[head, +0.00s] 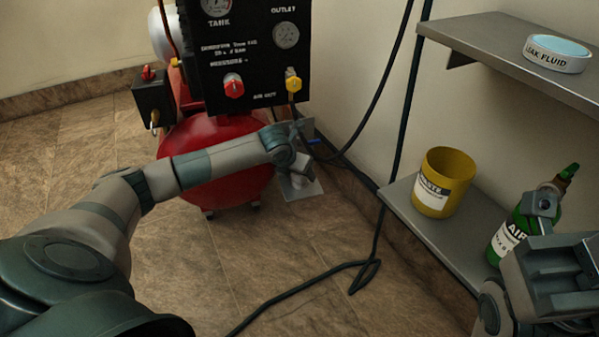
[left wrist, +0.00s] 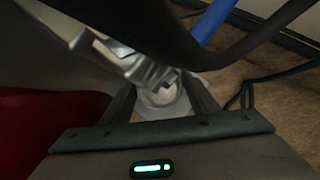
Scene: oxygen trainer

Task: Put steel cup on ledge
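My left gripper (head: 300,148) is beside the red compressor, low at the right of its black panel. A small grey metal ledge (head: 308,190) is just below it. A steel cup (head: 297,180) shows partly under the gripper, at the ledge. In the left wrist view the round steel cup (left wrist: 166,97) lies between my two separated fingers (left wrist: 162,95); whether they press on it is unclear. A shiny metal fitting (left wrist: 105,55) covers part of that view. My right gripper (head: 550,265) is at the lower right edge, near a green bottle, its fingers unclear.
The compressor (head: 212,140) has gauges and knobs on its panel (head: 250,60). A lower shelf (head: 425,222) holds a yellow waste bucket (head: 443,180) and the green air bottle (head: 507,235). An upper shelf (head: 490,38) holds a leak fluid dish (head: 556,58). A black hose (head: 300,285) crosses the floor.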

